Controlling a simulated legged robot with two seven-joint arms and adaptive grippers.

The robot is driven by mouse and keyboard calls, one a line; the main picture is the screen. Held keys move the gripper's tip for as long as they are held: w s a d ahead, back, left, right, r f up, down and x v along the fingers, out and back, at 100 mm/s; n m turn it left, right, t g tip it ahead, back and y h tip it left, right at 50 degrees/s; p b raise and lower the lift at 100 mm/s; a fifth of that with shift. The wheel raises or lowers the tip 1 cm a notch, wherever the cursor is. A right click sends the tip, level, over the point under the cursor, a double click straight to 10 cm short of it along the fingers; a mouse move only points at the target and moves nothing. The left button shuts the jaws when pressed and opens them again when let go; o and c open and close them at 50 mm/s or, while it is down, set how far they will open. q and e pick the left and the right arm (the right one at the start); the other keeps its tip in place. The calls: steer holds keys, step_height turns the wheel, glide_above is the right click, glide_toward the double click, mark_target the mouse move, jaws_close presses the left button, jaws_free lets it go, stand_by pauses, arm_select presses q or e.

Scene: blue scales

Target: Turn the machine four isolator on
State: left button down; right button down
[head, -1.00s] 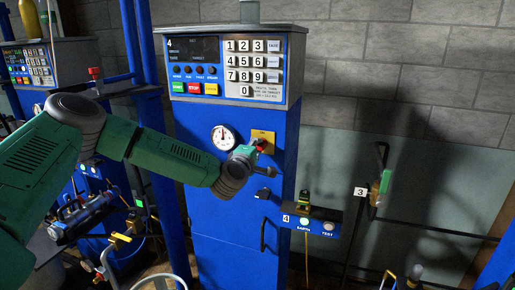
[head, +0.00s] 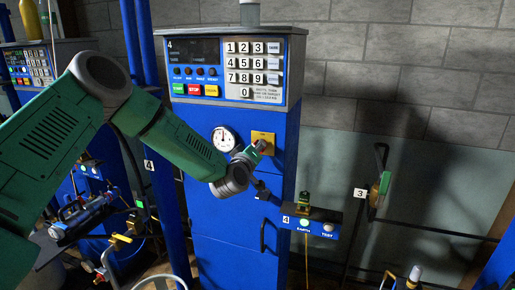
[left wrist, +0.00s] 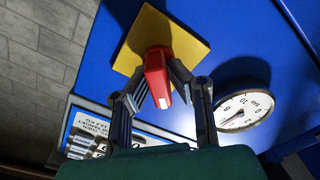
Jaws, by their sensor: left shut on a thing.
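The machine four cabinet (head: 235,215) is blue, with a "4" on its keypad panel (head: 238,70). The isolator is a red handle (left wrist: 157,78) on a square yellow plate (left wrist: 185,35) on the cabinet front; the plate also shows in the head view (head: 268,137). My left gripper (head: 260,148) is at this plate, its fingers shut on either side of the red handle in the left wrist view (left wrist: 156,84). In the head view the gripper mostly hides the handle. My right gripper is not in view.
A round white gauge (head: 223,138) is just left of the plate. A dark lever (head: 262,190) is below my gripper. Blue posts (head: 150,130) stand left of the cabinet.

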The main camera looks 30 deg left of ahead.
arm_select(q)
steer(key=m, duration=0.2)
steer(key=f+m, duration=0.1)
steer(key=m, duration=0.1)
steer(key=shift+s+d+m, duration=0.15)
steer(key=shift+d+m, duration=0.05)
steer(key=shift+m, duration=0.2)
steer(key=m, duration=0.4)
steer(key=shift+m, duration=0.3)
steer(key=c, duration=1.7)
jaws_free()
steer(key=shift+c, duration=0.2)
steer(key=shift+o, duration=1)
steer(key=shift+r, duration=0.1)
steer(key=shift+a, duration=0.1)
steer(key=shift+r, duration=0.15)
